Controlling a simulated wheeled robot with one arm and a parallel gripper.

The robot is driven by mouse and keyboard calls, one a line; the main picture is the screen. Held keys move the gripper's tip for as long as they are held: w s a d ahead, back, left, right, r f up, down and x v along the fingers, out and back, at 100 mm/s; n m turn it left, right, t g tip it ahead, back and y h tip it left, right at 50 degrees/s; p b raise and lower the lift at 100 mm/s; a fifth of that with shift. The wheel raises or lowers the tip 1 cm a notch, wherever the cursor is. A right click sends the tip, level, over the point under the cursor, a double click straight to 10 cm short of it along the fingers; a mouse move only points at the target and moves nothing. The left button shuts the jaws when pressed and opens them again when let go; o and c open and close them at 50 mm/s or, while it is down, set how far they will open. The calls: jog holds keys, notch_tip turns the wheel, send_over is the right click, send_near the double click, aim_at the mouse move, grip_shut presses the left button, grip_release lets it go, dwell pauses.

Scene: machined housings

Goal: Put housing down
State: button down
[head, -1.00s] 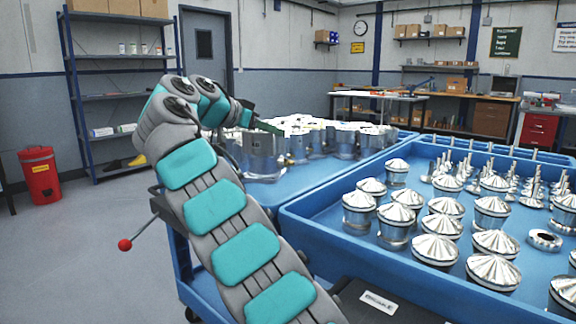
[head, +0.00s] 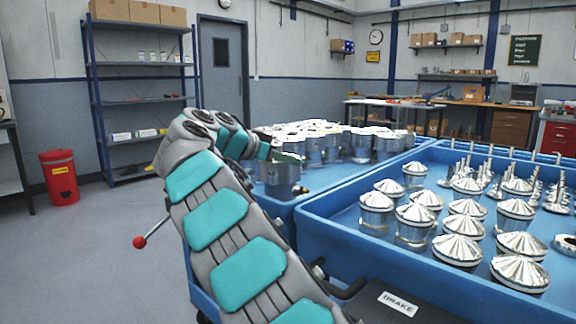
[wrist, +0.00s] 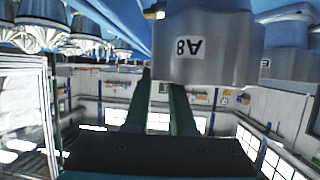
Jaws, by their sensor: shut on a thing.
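My gripper (head: 280,157) is shut on a silver metal housing (head: 282,178) at the near left end of a blue cart top (head: 325,192). In the wrist view, which is upside down, the same housing (wrist: 208,48) bears the mark "A8", and my two dark green fingers (wrist: 160,95) reach its wall. The housing looks upright and low over the blue surface; I cannot tell whether it touches. Several similar housings (head: 360,147) stand on the cart just behind and to the right of it.
A blue tray (head: 330,240) at the right holds several cone-topped silver parts (head: 415,222) and slim upright parts. Bare blue surface shows on the cart in front of the housings. A red bin (head: 60,176) and a shelf rack (head: 140,90) stand at the back left.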

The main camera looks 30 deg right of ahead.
jog(key=shift+s+f, duration=0.1)
jog(key=shift+f, duration=0.35)
jog(key=c, duration=0.7)
grip_release()
jog(key=shift+c, duration=0.2)
jog(key=v, duration=1.2)
